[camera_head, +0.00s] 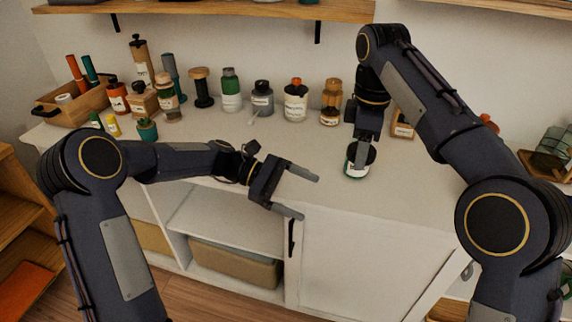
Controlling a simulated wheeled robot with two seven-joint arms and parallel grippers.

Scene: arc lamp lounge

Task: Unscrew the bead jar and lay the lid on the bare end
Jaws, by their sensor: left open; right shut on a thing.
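The bead jar (356,174), a short green jar with a white label, stands upright on the white counter (240,160) near its front edge. Its dark lid (371,153) is at the top of the jar, partly hidden by my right gripper. My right gripper (362,158) points down from above and is shut on the lid; I cannot tell whether the lid is still seated on the jar. My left gripper (310,198) is open and empty, left of the jar and apart from it, by the counter's front edge.
Several bottles and jars, including a white jar (296,103) and a green bottle (231,92), line the back. A wooden box (72,104) with tubes stands at the far left. A wooden shelf (220,10) hangs above.

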